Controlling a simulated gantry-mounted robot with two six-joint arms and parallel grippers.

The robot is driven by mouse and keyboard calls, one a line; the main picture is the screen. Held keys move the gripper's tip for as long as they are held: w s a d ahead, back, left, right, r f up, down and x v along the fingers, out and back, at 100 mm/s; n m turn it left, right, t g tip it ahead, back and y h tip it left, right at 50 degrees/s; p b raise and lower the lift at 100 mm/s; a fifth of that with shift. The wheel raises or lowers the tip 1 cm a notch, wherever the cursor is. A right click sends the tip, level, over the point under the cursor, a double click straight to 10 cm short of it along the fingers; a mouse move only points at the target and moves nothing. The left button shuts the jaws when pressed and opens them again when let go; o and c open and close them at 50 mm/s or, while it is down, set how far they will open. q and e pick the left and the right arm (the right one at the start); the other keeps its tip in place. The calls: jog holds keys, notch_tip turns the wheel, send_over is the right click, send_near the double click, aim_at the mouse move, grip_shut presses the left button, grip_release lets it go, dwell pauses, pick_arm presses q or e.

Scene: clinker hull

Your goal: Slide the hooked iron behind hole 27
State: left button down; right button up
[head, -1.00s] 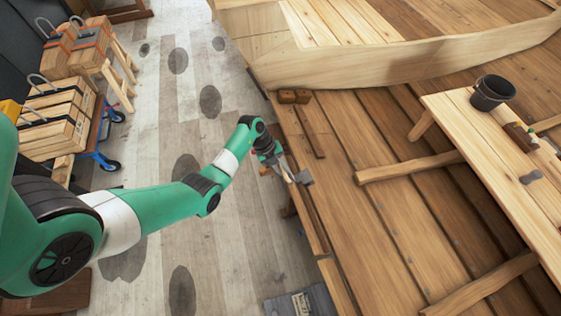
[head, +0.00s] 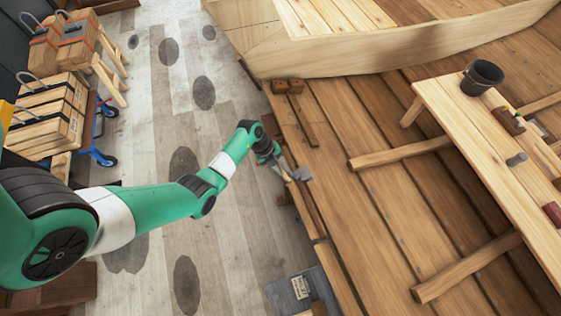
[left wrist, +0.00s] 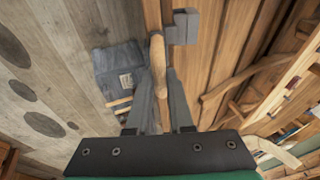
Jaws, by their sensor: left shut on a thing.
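My left gripper (head: 284,170) is shut on the hooked iron, which has a wooden handle and a grey, angular metal head (head: 302,174). In the left wrist view the wooden handle (left wrist: 158,62) stands between the fingers (left wrist: 160,95), with the grey head (left wrist: 181,27) beyond it to the right. In the head view the iron is at the left edge of the planked hull (head: 345,130), with its head over the planking side. I cannot tell whether it touches the wood. Hole 27 and any hole numbers are too small to make out. My right gripper is out of view.
A dark brown two-part block (head: 288,87) sits on the hull edge farther up. A grey-blue labelled item (head: 298,288) lies below. A plank bench (head: 475,120) at right bears a black bucket (head: 482,77) and small tools.

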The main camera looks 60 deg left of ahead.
aim_at(285, 178)
pick_arm(q)
jog(key=d+p, duration=0.1)
jog(key=d, duration=0.1)
jog(key=d+p, duration=0.1)
jog(key=d, duration=0.1)
jog(key=shift+s+r, duration=0.1)
jog(key=shift+s, duration=0.1)
jog(key=shift+d+p, duration=0.45)
jog(key=shift+d, duration=0.1)
jog(key=shift+s+d+p, duration=0.15)
jog(key=shift+d+p, duration=0.65)
jog(key=shift+d, duration=0.6)
jog(key=shift+s+d+p, duration=0.1)
jog(key=shift+d+p, duration=0.65)
jog(key=shift+d, duration=0.6)
